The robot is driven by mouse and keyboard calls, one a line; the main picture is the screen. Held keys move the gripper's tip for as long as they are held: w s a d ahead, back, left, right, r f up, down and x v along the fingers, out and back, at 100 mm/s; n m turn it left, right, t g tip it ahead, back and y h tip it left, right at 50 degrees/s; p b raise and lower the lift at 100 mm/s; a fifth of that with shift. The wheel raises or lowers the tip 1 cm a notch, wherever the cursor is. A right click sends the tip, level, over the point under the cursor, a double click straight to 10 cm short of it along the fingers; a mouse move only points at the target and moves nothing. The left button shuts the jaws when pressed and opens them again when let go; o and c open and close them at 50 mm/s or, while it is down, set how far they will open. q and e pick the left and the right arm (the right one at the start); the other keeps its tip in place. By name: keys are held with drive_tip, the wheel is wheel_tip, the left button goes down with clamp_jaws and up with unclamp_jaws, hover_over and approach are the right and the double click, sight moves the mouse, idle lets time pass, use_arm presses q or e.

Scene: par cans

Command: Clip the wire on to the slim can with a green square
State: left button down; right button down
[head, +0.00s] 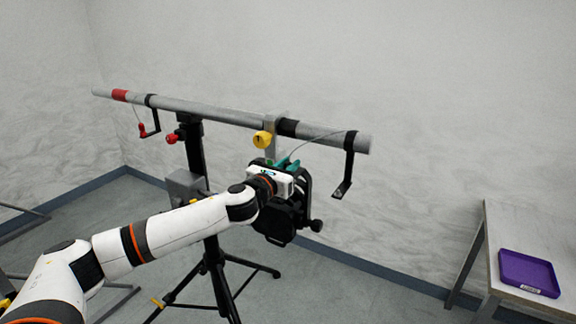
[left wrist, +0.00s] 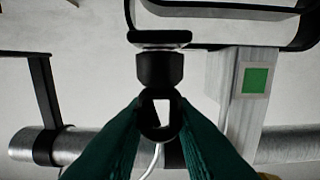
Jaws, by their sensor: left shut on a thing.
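The slim can (head: 290,220) is a dark body hanging under the grey bar, partly hidden behind my left arm. A green square (left wrist: 255,80) shows in the left wrist view on the pale upright hanger beside the can body (left wrist: 230,28). My left gripper (head: 289,162) is at the top of the can, its teal fingers shut on the black ring-shaped clip (left wrist: 158,118) of the wire (left wrist: 152,160). The clip lies right against a black knob (left wrist: 160,70) below the can body; I cannot tell if it is hooked on. My right gripper is out of view.
The grey bar (head: 215,112) rests on a black tripod stand (head: 214,262). A yellow knob (head: 262,139) is just above the gripper. A black bracket (head: 348,168) hangs at the bar's right, a red clip (head: 142,129) at its left. A purple tray (head: 528,272) sits on the right table (head: 500,225).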

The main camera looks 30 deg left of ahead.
use_arm(q)
drive_tip(key=shift+f, duration=0.1)
idle(0.3)
drive_tip(key=c, duration=1.2)
unclamp_jaws()
drive_tip(key=shift+o, duration=0.2)
drive_tip(key=shift+s, duration=0.15)
drive_tip(key=shift+s+f, duration=0.1)
drive_tip(key=shift+s, duration=0.25)
drive_tip(key=s+b, duration=0.3)
drive_tip(key=s, duration=0.8)
drive_tip(key=shift+a+b, duration=0.2)
drive_tip(key=shift+b, duration=0.15)
